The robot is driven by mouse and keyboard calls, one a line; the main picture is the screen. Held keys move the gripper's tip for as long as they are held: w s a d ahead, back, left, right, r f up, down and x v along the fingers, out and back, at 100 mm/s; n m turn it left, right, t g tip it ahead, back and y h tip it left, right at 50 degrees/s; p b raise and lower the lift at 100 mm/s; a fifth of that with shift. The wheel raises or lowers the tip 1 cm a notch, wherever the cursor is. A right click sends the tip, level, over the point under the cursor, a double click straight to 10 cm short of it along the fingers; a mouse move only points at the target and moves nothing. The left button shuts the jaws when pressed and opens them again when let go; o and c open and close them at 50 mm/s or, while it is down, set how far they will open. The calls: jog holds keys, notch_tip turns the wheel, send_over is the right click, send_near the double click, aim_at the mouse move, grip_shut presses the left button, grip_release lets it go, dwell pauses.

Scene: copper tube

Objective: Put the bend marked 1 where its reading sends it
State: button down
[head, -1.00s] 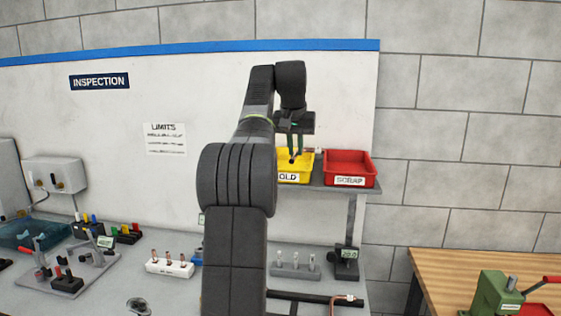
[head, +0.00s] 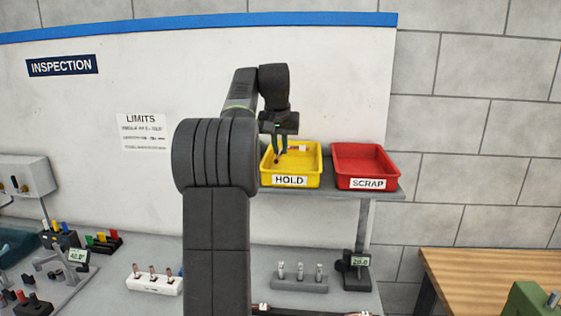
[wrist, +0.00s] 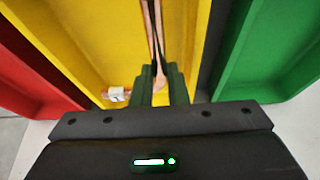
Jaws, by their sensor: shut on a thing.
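My gripper (head: 280,150) is over the yellow HOLD bin (head: 290,180), fingers pointing down. It is shut on a copper bend (wrist: 153,30); in the wrist view the tube runs up from between the green fingers (wrist: 163,75). A copper end with a white tag (wrist: 117,95) shows left of the fingers, and right of them in the head view (head: 300,147). The tag's mark is too small to read. The join between the two copper parts is hidden by the fingers. I cannot tell whether the bend touches the bin floor.
The red SCRAP bin (head: 366,163) stands right of HOLD on the same shelf. A green bin (wrist: 270,50) borders HOLD on the other side. A LIMITS sheet (head: 144,132) hangs on the wall. Gauge displays (head: 79,255) and (head: 361,261) stand on the bench below.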

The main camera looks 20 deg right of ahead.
jog(key=shift+f, duration=2.2)
jog(key=shift+f, duration=0.1)
jog(key=c, duration=1.4)
grip_release()
jog(key=v, duration=1.2)
jog(key=shift+b, duration=0.3)
